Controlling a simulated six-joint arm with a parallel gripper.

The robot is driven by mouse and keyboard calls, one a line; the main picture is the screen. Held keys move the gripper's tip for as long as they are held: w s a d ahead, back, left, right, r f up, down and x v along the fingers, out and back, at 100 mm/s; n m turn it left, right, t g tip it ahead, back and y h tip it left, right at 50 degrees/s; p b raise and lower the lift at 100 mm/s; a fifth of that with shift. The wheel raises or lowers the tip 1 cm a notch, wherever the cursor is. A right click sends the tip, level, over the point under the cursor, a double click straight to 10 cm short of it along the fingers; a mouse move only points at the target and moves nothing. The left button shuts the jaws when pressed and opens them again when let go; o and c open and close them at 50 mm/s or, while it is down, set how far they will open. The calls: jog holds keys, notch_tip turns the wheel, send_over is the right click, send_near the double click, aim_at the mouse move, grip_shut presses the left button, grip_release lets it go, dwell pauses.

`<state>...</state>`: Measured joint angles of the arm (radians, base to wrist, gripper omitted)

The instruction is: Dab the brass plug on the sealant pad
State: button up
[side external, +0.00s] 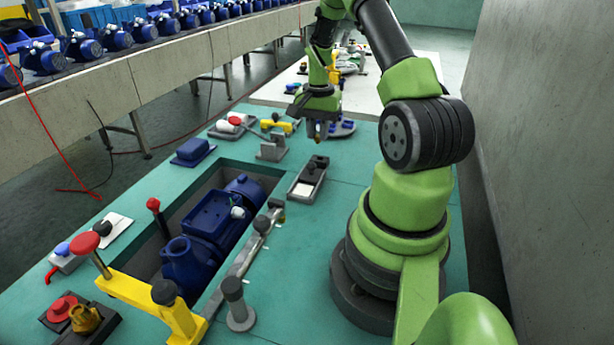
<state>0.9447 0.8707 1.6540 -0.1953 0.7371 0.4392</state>
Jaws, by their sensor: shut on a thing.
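My gripper (318,127) hangs fingers-down over the far part of the green bench. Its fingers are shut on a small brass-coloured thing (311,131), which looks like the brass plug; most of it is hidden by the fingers. A grey tray (294,197) with a white pad (303,190) at its near end and a dark block at its far end lies on the bench, nearer the camera than the gripper. This white pad appears to be the sealant pad. The gripper is apart from it, beyond it.
A blue pump (207,232) sits in a recess in the bench. A yellow clamp frame (143,296) with a red knob stands front left. A grey tray with blue pieces (343,129) is just right of the gripper. A grey bracket (271,150) stands left of it.

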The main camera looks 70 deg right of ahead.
jog(key=r+g, duration=0.1)
jog(key=g, duration=0.1)
send_over(303, 190)
jog(key=shift+w+d+y, duration=0.1)
jog(key=shift+w+y, duration=0.15)
jog(key=shift+y, duration=0.25)
jog(key=shift+w+d+x, duration=0.1)
jog(key=shift+w+x, duration=0.05)
jog(key=shift+x, duration=0.75)
jog(key=shift+w+d+x, duration=0.1)
jog(key=shift+w+x, duration=0.1)
jog(key=shift+x, duration=0.7)
jog(key=shift+w+d+x, duration=0.1)
jog(key=shift+w+x, duration=0.05)
jog(key=shift+x, duration=0.8)
jog(key=shift+f, duration=0.7)
jog(key=s+v, duration=0.1)
jog(key=v, duration=0.6)
jog(key=shift+a, duration=0.35)
jog(key=shift+s+r, duration=0.1)
